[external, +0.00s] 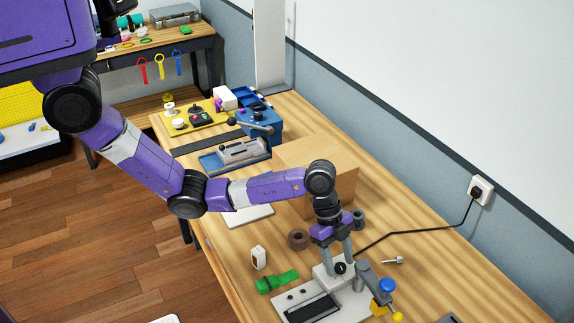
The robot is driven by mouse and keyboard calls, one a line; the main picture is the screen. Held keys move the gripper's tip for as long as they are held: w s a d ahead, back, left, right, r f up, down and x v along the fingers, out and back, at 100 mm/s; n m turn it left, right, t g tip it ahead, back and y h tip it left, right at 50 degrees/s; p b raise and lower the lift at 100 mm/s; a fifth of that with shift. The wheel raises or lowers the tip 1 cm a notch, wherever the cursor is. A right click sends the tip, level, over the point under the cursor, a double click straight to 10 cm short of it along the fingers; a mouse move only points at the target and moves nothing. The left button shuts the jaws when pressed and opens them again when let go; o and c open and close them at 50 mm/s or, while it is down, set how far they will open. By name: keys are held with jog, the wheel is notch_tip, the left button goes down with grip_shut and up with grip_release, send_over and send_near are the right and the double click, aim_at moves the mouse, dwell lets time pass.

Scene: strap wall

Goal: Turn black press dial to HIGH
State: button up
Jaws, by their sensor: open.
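The black press dial (340,268) is a small round knob on a light grey housing. The housing stands at the back of the press (358,303), which has a pale base with a black plate (314,309). My gripper (338,256) points down over the housing, its two grey fingers open and apart, close to the dial. I cannot tell whether they touch the housing. The dial's setting and its HIGH mark are too small to read.
A grey lever arm with a blue knob (387,285) and a yellow part (380,308) stands right of the dial. A green strap (278,281), a white box (258,258) and a brown tape roll (298,239) lie to the left. A cardboard box (290,165) is behind my arm.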

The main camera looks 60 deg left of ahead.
jog(key=m+b, duration=0.1)
jog(key=m+g+b, duration=0.1)
jog(key=m+b, duration=0.1)
jog(key=m+g+b, duration=0.1)
jog(key=m, duration=0.1)
jog(key=shift+w+f, duration=0.3)
jog(key=shift+r+m+b, duration=0.2)
jog(key=shift+m+b, duration=0.35)
jog(key=shift+m, duration=0.05)
jog(key=v, duration=0.8)
jog(key=w+d+r+n+t+h+b, duration=0.1)
jog(key=w+d+r+n+t+h, duration=0.1)
jog(key=w+n+t, duration=0.3)
jog(key=w+d+r+n+t+h+b, duration=0.1)
jog(key=w+d+r+n+t+h, duration=0.15)
jog(key=w+n+t, duration=0.25)
jog(key=s+a+f+n+t+y+b, duration=0.1)
jog(key=s+a+f+n+t+y, duration=0.1)
jog(key=s+a, duration=0.6)
jog(key=s+a+f+n+t+y+b, duration=0.2)
jog(key=s+a+n, duration=0.4)
jog(key=s+a, duration=0.3)
jog(key=s+a+f+n+t+y+b, duration=0.1)
jog(key=s+a+f+n+t+y, duration=0.2)
jog(key=s+a, duration=0.6)
jog(key=s+f+n+t, duration=0.1)
jog(key=s+n+t, duration=0.1)
jog(key=shift+s+a+t+y+b, duration=0.25)
jog(key=shift+s+t+y+b, duration=0.1)
jog(key=shift+s+t+b, duration=0.05)
